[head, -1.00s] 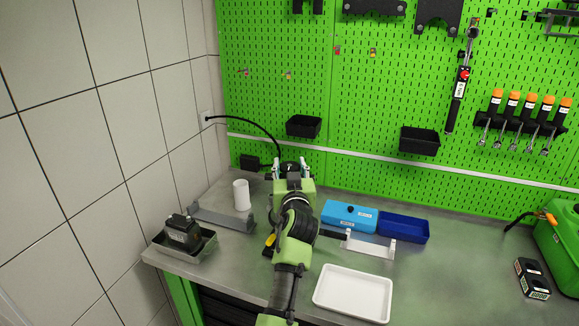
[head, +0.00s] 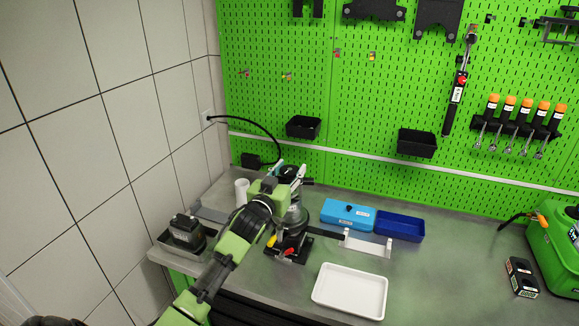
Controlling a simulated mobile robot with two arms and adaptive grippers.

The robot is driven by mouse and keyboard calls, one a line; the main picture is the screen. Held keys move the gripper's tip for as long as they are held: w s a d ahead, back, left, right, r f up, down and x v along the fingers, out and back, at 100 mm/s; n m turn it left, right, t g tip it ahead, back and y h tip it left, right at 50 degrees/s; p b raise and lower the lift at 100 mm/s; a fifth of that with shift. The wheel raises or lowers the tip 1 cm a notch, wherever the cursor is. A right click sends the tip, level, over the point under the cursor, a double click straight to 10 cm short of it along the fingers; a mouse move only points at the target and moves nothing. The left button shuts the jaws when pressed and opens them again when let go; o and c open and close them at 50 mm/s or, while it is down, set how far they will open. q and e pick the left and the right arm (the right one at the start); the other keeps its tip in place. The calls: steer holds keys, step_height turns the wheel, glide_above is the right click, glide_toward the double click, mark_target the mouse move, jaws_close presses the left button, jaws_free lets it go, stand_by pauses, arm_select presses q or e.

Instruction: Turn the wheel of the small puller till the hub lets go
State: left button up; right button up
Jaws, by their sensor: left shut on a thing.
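The pump unit (head: 292,222) stands on the bench on a dark base plate, with yellow and red handles low at its front. A black round part, which looks like the wheel of the small puller (head: 289,171), is at its top. My left gripper (head: 288,174) comes in from the lower left and is shut on this wheel, its fingers on either side. The hub and the puller's legs are mostly hidden behind my gripper and too small to make out. My right gripper is not in view.
A white tray (head: 350,291) lies at the front of the bench. A light blue box (head: 347,214) and a dark blue bin (head: 399,226) stand right of the pump. A white cylinder (head: 241,191) and a metal tray with a black block (head: 186,232) are at left. A black cable (head: 262,128) arches behind.

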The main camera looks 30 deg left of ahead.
arm_select(q)
steer(key=shift+a+m+h+b, duration=0.1)
steer(key=shift+m+h+b, duration=0.15)
steer(key=shift+m+h, duration=0.75)
steer(key=shift+a+m+h+b, duration=0.15)
steer(key=shift+m+h, duration=0.35)
steer(key=shift+h, duration=0.9)
steer(key=shift+r+m+g+h+b, duration=0.1)
steer(key=shift+m+g+h+b, duration=0.4)
steer(key=shift+m+h, duration=1.55)
steer(key=shift+w+m+g+h+b, duration=0.1)
steer(key=shift+m+g+h+b, duration=0.25)
steer(key=shift+h, duration=0.6)
steer(key=shift+m+g+h+b, duration=0.1)
steer(key=shift+m+h+b, duration=0.1)
steer(key=shift+h+b, duration=0.5)
steer(key=m+g+h+b, duration=0.2)
steer(key=h+b, duration=0.1)
steer(key=shift+d+f+m, duration=0.1)
steer(key=shift+f+m, duration=0.2)
steer(key=shift+d+r+m+g+h+b, duration=0.1)
steer(key=shift+m+g+h+b, duration=0.8)
steer(key=shift+b, duration=0.7)
steer(key=shift+h, duration=0.3)
steer(key=o, duration=1)
steer(key=shift+o, duration=0.8)
steer(key=shift+w+d, duration=0.15)
steer(key=shift+d, duration=0.05)
